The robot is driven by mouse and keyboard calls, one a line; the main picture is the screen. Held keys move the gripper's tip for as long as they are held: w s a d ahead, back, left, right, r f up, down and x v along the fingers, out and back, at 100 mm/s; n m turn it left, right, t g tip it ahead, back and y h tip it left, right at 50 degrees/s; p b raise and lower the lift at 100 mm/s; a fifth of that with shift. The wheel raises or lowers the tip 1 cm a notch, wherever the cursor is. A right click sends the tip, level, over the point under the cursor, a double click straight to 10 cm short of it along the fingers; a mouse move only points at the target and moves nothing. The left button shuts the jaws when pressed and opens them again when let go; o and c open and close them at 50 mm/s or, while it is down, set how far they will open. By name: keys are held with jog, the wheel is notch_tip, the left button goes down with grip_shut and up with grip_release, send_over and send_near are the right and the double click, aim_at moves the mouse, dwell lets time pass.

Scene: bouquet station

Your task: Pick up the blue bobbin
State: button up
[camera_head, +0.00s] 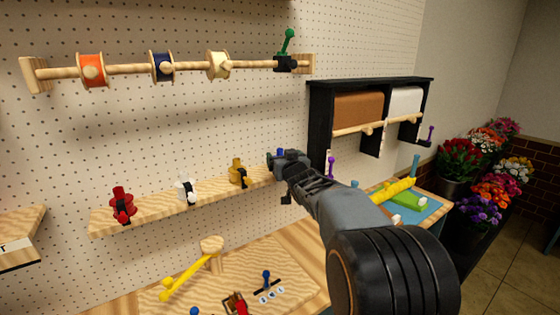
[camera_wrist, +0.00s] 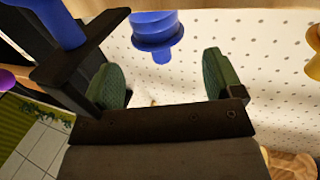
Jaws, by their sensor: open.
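The blue bobbin (camera_wrist: 156,32) shows at the top middle of the wrist view, in front of the pegboard. It lies just beyond the gap between my fingers, with no finger visibly touching it. My gripper (camera_wrist: 162,78) is open, with a green pad on each side and nothing between them. In the head view a small blue bit of the bobbin (camera_head: 281,152) shows above my gripper (camera_head: 282,162), at the right end of the wooden shelf (camera_head: 150,215). The rest of the bobbin is hidden there by my gripper.
A yellow bobbin (camera_head: 238,170), a white bobbin (camera_head: 186,192) and a red bobbin (camera_head: 123,204) stand left along the shelf. A ribbon rail (camera_head: 125,70) hangs above. A black paper holder (camera_head: 315,120) is on the right. A workbench (camera_head: 240,265) with a yellow lever lies below.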

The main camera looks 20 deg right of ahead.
aim_at(281, 154)
jog(key=shift+w+d+p, duration=0.2)
jog(key=shift+w+p, duration=0.35)
jog(key=shift+w, duration=1.35)
jog(key=c, duration=1)
